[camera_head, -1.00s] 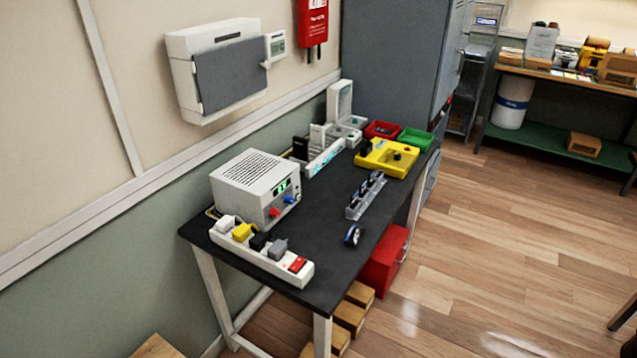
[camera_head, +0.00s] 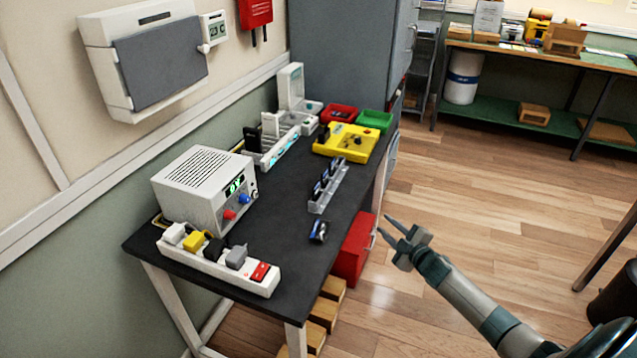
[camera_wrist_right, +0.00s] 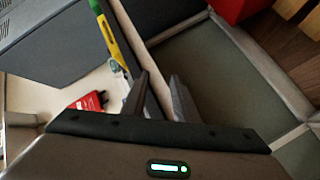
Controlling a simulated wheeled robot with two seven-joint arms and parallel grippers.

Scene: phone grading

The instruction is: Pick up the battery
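A small dark battery with a blue and white band (camera_head: 318,231) lies alone on the black table top (camera_head: 270,290), near its right edge. Several similar dark cells stand in a clear holder (camera_head: 318,205) just behind it. My right gripper (camera_head: 382,225) is right of the table edge, over the floor side, apart from the battery. Its two fingers are spread with nothing between them; they also show apart in the right wrist view (camera_wrist_right: 158,77). The battery cannot be made out in the wrist view. My left gripper is not in view.
A white power supply (camera_head: 200,185) and a power strip (camera_head: 215,268) with plugs stand left. A yellow tester (camera_head: 345,142), a red bin (camera_head: 338,112) and a green bin (camera_head: 375,119) are at the back. A red box (camera_head: 353,250) sits below the table's right edge.

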